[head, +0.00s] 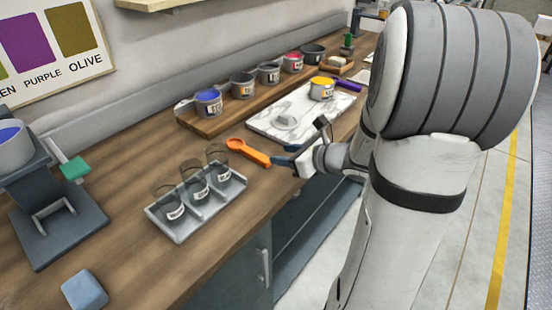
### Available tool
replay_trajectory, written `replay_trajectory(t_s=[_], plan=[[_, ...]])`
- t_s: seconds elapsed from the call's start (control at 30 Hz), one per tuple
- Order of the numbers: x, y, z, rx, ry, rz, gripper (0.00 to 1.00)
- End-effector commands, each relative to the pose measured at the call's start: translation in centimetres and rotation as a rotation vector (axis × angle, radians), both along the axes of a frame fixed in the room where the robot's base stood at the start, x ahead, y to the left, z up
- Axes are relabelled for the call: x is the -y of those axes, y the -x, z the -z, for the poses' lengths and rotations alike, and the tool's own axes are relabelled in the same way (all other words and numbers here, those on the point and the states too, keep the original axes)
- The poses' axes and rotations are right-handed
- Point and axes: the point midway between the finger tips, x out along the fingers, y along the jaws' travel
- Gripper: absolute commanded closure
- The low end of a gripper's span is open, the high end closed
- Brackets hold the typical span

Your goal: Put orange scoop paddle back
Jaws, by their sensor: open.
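The orange scoop paddle (255,154) lies on the wooden counter, between the tray of clear cups and the marble board. Its round end points to the upper left and its handle runs to the lower right. My gripper (281,158) is open at the handle's right end, at the counter's front edge. From this view I cannot tell whether the fingers touch the handle or are around it.
A grey tray (203,215) with three clear cups stands in front of the scoop. A wooden rack (222,124) holds several paint pots. A blue block (85,291) and a grey stand (58,233) are at left.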

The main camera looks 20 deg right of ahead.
Motion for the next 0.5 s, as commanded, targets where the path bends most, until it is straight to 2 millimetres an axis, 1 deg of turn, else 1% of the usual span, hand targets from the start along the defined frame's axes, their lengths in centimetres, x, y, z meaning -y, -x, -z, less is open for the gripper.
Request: replay_trajectory(t_s=[0.07, 0.17, 0.23, 0.27, 0.3, 0.33, 0.4, 0.47, 0.5], plan=[[-1.0, 0.7, -0.3, 0.008, 0.043, -0.057, 0.56], [-3.9, 2.5, -0.6, 0.036, 0.173, -0.229, 0.56], [-6.5, 4.6, -0.7, 0.070, 0.310, -0.409, 0.56], [-7.5, 5.6, -0.7, 0.087, 0.379, -0.495, 0.56], [-8.6, 7.2, -0.7, 0.114, 0.473, -0.614, 0.56], [-9.3, 8.3, -0.6, 0.137, 0.545, -0.703, 0.56], [-10.4, 10.9, -0.4, 0.192, 0.711, -0.911, 0.56], [-10.7, 13.0, -0.2, 0.241, 0.852, -1.084, 0.56], [-10.7, 14.2, -0.2, 0.275, 0.948, -1.200, 0.56]])
